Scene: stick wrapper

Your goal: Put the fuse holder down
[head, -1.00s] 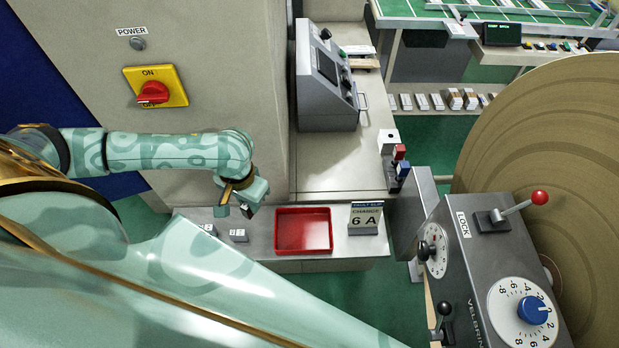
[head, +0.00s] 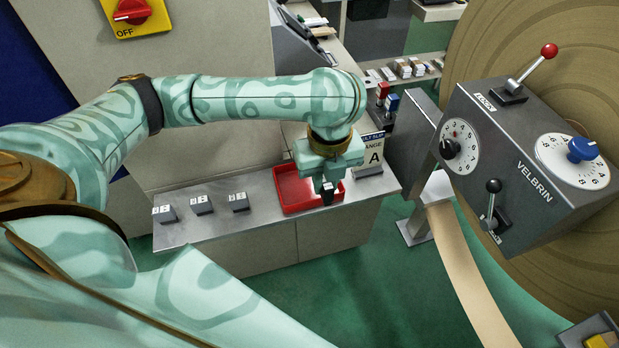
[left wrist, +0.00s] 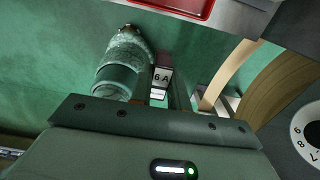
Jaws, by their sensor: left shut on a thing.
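My left gripper (head: 327,194) is above the front right part of the red tray (head: 284,208) in the head view, pointing down. It is shut on the fuse holder (left wrist: 161,77), a small piece with a "6 A" label that shows between the fingers in the left wrist view. In the head view the fuse holder is mostly hidden by the gripper, and its height above the tray is hard to judge. The tray's red edge also shows at the top of the left wrist view (left wrist: 205,10). My right gripper is not in view.
Several small labelled grey blocks (head: 202,205) stand on the metal shelf left of the tray. A "FAULT SLIP" sign (head: 369,158) stands behind the tray at right. A grey control box (head: 520,150) with levers and dials is further right.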

